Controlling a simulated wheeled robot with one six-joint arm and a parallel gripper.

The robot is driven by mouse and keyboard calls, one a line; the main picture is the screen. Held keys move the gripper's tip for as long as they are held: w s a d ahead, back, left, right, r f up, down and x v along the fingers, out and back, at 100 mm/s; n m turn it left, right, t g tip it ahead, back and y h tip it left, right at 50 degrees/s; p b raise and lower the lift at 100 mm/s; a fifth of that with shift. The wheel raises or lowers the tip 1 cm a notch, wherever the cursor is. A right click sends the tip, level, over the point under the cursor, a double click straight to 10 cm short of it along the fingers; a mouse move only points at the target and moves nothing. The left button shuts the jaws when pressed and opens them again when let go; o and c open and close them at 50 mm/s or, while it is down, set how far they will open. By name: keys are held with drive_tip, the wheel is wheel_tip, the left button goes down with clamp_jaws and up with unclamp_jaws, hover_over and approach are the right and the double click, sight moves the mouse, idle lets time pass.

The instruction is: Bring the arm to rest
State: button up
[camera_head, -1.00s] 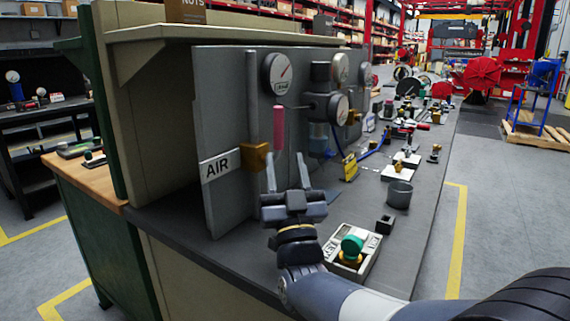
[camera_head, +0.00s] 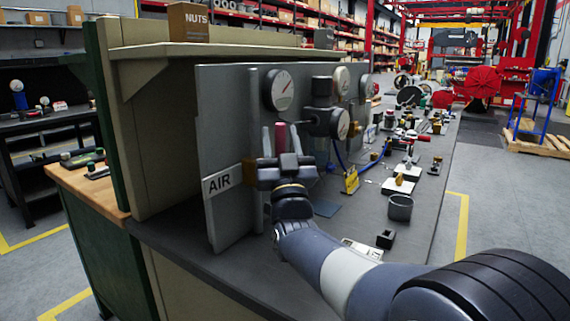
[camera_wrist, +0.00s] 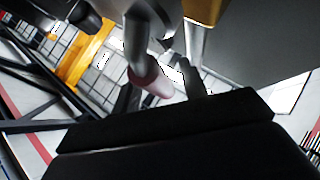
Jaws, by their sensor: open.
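My gripper (camera_head: 281,133) is open, with its two fingers pointing up in front of the grey AIR panel (camera_head: 228,130). A pink-red handle (camera_head: 281,134) shows between the fingers in the head view. In the wrist view the pink handle (camera_wrist: 152,84) hangs from a grey rod near one finger (camera_wrist: 190,77). I cannot tell whether they touch. My forearm stretches from the lower right across the bench front.
A grey cup (camera_head: 400,207) and a small black block (camera_head: 386,238) stand on the bench (camera_head: 190,245). My forearm hides most of a pale tray (camera_head: 362,246).

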drive_tip(key=b+v, duration=0.2)
drive_tip(key=v, duration=0.9)
drive_tip(key=p+x, duration=0.2)
drive_tip(key=x, duration=0.9)
drive_tip(key=shift+w+r, duration=0.1)
drive_tip(key=shift+r, duration=0.05)
drive_tip(key=shift+r+m+g+h+p, duration=0.1)
drive_tip(key=shift+m+g+h+p, duration=0.25)
drive_tip(key=shift+p, duration=0.8)
drive_tip(key=p, duration=0.1)
drive_tip(key=m+h+p, duration=0.1)
drive_tip(key=p, duration=0.1)
drive_tip(key=shift+w+d+m+g, duration=0.25)
drive_tip(key=shift+w+d, duration=0.05)
drive_tip(key=shift+w, duration=0.1)
drive_tip(key=shift+p, duration=0.3)
drive_tip(key=shift+w+d+f+m+h+p, duration=0.1)
drive_tip(key=shift+w+f+m+h+p, duration=0.05)
drive_tip(key=shift+f+m+h+p, duration=0.25)
